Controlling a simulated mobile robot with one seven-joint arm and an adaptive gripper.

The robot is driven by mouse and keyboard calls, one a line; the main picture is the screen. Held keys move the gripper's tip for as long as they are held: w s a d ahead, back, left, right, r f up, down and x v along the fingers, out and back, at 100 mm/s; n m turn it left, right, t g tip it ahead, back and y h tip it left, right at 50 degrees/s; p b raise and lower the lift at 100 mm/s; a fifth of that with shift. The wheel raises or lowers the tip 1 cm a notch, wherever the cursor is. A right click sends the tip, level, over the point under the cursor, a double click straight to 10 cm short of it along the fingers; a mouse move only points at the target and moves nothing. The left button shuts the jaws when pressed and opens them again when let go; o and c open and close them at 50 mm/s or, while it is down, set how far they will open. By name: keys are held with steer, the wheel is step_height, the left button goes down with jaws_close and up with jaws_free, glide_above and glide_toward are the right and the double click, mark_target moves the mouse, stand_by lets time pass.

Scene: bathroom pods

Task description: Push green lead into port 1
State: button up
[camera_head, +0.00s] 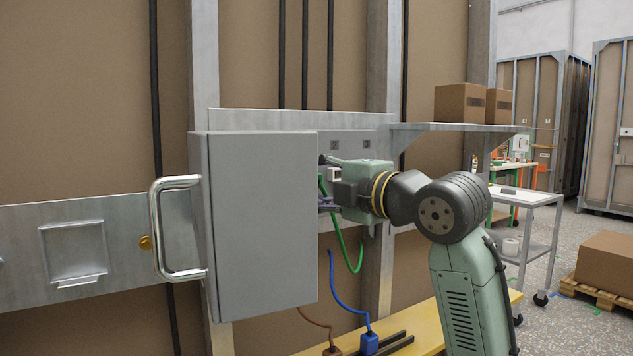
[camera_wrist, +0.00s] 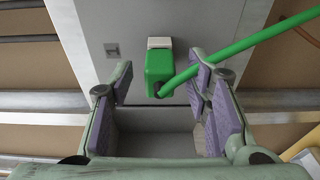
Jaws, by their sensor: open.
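The green lead shows in the wrist view as a green plug (camera_wrist: 158,72) with a thick green cable (camera_wrist: 235,48) leaving to the right. The plug lies against a white piece (camera_wrist: 159,43) on the grey panel; I cannot tell how deep it sits. My gripper (camera_wrist: 160,90) is open, its purple-padded fingers on either side of the plug and apart from it. In the head view my gripper (camera_head: 329,186) is at the panel, partly hidden by the cabinet door. The green cable (camera_head: 343,247) hangs in a loop below it.
A grey cabinet door (camera_head: 262,225) with a metal handle (camera_head: 168,230) stands left of my gripper. Panel markings show to the right (camera_head: 334,146). Below are a blue lead (camera_head: 340,300) and a brown lead (camera_head: 315,319). A shelf (camera_head: 455,127) holds boxes at the right.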

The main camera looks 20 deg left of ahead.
steer(key=v, duration=1.2)
